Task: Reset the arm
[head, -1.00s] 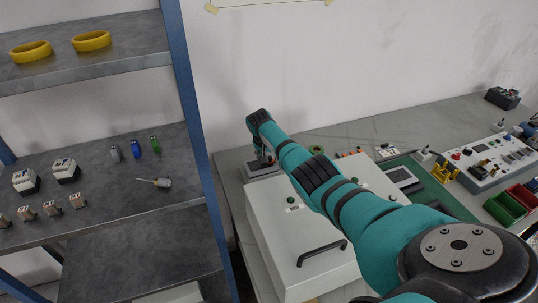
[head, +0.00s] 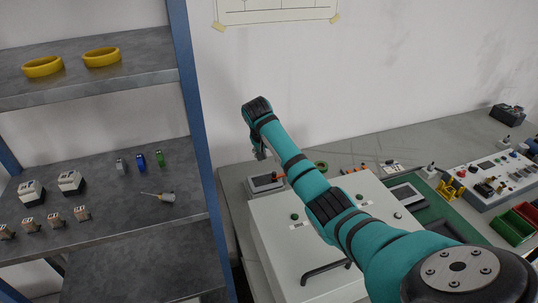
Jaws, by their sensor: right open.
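My teal right arm reaches in from the lower right, above the white box with the black handle. My right gripper (head: 262,152) hangs below the wrist at the arm's far end, small and partly hidden by the arm. It is open, above and beside a small grey device with a screen (head: 265,183) at the back left of the workbench. I see nothing held in it. My left gripper is not in view.
The white box (head: 285,238) stands under my right arm. A shelf with a blue post (head: 190,110) stands at left, bearing yellow rings (head: 102,57) and small modules. A control panel (head: 492,178) and a green bin (head: 512,228) are at right.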

